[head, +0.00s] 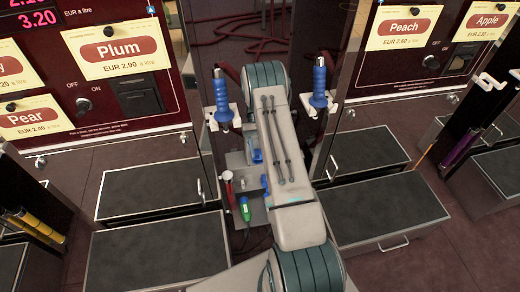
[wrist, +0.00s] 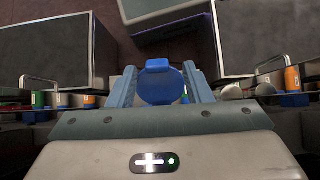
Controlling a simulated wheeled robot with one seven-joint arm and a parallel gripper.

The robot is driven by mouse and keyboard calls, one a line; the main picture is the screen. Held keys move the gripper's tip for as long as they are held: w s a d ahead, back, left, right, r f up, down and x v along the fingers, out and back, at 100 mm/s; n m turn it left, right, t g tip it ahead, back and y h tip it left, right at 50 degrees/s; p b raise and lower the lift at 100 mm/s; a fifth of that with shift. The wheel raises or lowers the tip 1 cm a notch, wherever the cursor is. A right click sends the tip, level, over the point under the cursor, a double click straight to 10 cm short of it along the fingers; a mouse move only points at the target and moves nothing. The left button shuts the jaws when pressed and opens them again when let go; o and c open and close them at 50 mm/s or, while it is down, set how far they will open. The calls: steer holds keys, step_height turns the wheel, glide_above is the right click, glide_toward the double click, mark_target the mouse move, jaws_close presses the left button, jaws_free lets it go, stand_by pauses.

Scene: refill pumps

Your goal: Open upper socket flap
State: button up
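A grey socket box (head: 240,165) stands left of my arm in the head view. A small blue flap (head: 257,155) shows at its upper part, and another blue flap (head: 265,183) sits below it; both look closed. My arm hides part of the box. In the wrist view, my gripper (wrist: 160,72) has its two light blue fingers spread apart. A rounded blue piece (wrist: 160,88) lies between them in the picture; I cannot tell whether it is a flap or whether the fingers touch it. My gripper is hidden in the head view.
A green plug (head: 244,208) and a red-handled piece (head: 228,187) are at the socket box. Blue nozzles hang at left (head: 222,100) and right (head: 319,85). Dark-topped boxes (head: 155,188) (head: 390,210) flank my arm. Pump panels stand behind on both sides.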

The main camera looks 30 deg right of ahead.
steer(key=shift+d, duration=0.1)
steer(key=v, duration=1.3)
steer(key=shift+w+r, duration=0.15)
steer(key=shift+r, duration=0.15)
steer(key=shift+d, duration=0.1)
